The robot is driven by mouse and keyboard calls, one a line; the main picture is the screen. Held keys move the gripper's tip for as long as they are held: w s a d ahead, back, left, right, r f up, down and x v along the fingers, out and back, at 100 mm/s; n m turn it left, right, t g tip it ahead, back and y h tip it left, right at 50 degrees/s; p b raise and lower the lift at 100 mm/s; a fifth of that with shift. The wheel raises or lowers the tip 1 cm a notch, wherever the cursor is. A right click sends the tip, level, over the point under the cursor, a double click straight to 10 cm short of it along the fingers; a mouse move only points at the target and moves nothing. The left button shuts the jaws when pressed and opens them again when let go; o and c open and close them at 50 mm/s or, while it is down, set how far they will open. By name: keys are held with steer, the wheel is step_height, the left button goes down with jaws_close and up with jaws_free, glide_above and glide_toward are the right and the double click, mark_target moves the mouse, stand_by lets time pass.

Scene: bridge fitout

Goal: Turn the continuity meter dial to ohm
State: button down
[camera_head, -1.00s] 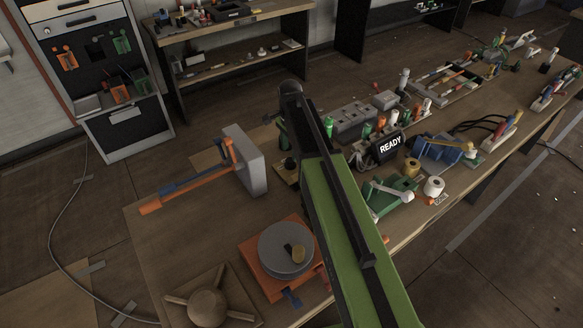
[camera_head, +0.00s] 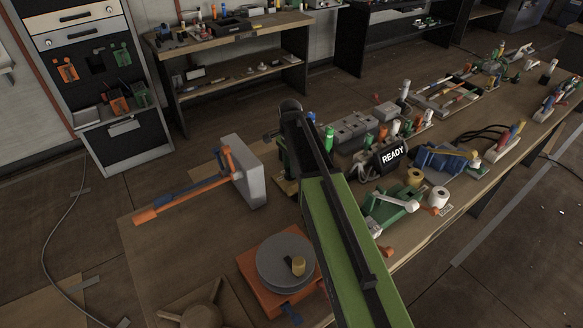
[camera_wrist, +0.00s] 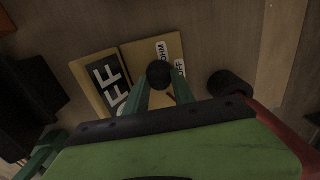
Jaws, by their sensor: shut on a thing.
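In the wrist view, the continuity meter's tan plate (camera_wrist: 140,53) lies below my gripper. The black round dial knob (camera_wrist: 159,72) stands on it, between the tips of my green fingers. My gripper (camera_wrist: 157,84) is shut on this knob. A white OHM label (camera_wrist: 162,49) and an OFF label (camera_wrist: 180,68) sit on the plate beyond the knob. I cannot tell where the dial points. In the head view, my arm hides most of the meter; a bit of tan plate (camera_head: 286,187) shows.
A grey upright box with an orange lever (camera_head: 228,165) stands left of the meter. A round grey disc on an orange base (camera_head: 262,262) is nearer. A black READY display (camera_head: 392,155) and a green fixture (camera_head: 392,207) are to the right. A dark cylinder (camera_wrist: 229,83) stands beside the plate.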

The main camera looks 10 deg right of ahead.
steer(key=shift+w, duration=0.1)
steer(key=shift+n, duration=1.3)
steer(key=n, duration=0.4)
steer(key=shift+n, duration=0.3)
steer(key=n, duration=0.6)
steer(key=shift+n, duration=0.4)
